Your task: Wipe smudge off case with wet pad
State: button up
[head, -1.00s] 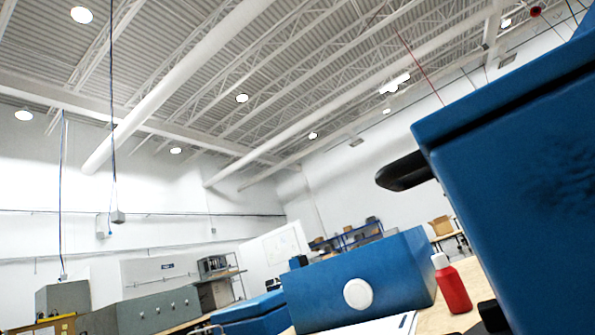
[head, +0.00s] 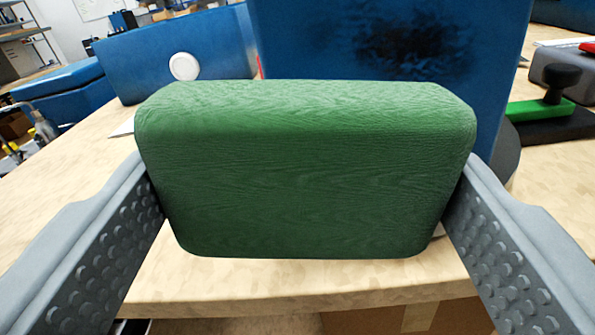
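My gripper (head: 308,190) has a grey finger on each side of a green pad (head: 305,170) and is shut on it. The pad is a rounded block held level across the middle of the view. A dark, patchy smudge (head: 415,42) is on the front face of a tall blue case (head: 300,45) behind the pad. The pad hides the lower part of the case. The pad is in front of and below the smudge; I cannot tell the gap to the case. Whether the pad is wet does not show.
The case stands on a pale speckled table (head: 250,278). A blue box with a white disc (head: 184,66) stands behind left. At right are a green bar with a black knob (head: 555,82) and a grey block (head: 562,78). The table's front left is clear.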

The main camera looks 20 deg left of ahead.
aim_at(484, 66)
jog(key=shift+x, duration=2.15)
jog(key=shift+x, duration=1)
jog(key=shift+w+d, duration=0.2)
jog(key=shift+d, duration=0.65)
jog(key=shift+w+d, duration=0.15)
jog(key=shift+d, duration=0.7)
jog(key=shift+w+d, duration=0.35)
jog(key=shift+d, duration=0.75)
jog(key=shift+w+d, duration=0.35)
jog(key=shift+d, duration=0.75)
jog(key=shift+w+d, duration=0.35)
jog(key=shift+d, duration=0.75)
jog(key=shift+w, duration=0.1)
jog(key=shift+a, duration=0.2)
